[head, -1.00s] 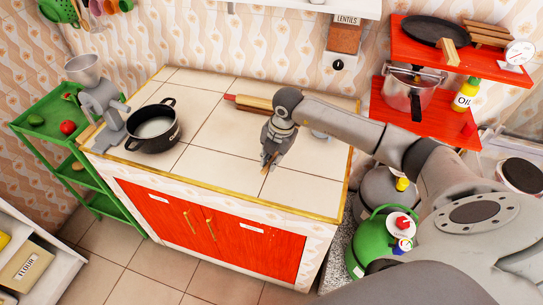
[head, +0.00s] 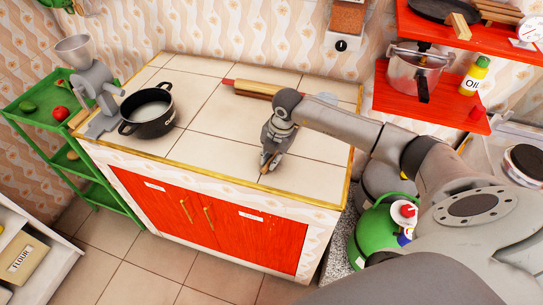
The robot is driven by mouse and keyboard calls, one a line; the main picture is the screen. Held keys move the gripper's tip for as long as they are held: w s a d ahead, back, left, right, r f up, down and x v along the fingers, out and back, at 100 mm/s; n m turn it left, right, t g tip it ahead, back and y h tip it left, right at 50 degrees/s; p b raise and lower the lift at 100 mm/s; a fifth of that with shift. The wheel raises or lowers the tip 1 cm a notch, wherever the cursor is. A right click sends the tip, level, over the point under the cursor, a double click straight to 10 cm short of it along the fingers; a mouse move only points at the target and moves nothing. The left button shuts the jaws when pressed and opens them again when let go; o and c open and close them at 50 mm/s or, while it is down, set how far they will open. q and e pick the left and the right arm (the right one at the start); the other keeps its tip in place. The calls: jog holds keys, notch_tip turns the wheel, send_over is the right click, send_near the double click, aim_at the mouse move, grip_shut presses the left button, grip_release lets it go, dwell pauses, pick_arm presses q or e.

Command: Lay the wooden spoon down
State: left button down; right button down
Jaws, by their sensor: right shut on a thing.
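My right gripper (head: 268,160) is over the right part of the tiled counter (head: 215,140), near its front edge, pointing down. It is shut on a small brown wooden piece (head: 264,169), which I take to be the wooden spoon. Only a short bit shows at the fingertips; the rest is hidden by the gripper or too small to make out. I cannot tell whether it touches the tiles. My left gripper is not in view.
A black pot (head: 148,112) and a grey grinder (head: 92,85) stand at the counter's left. A rolling pin (head: 252,88) lies along the back. A green gas bottle (head: 380,228) stands right of the counter. The middle tiles are clear.

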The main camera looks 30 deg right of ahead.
jog(key=c, duration=1.3)
grip_release()
jog(key=shift+c, duration=0.2)
notch_tip(320, 180, up, 12)
jog(key=s+d, duration=0.1)
jog(key=s, duration=0.1)
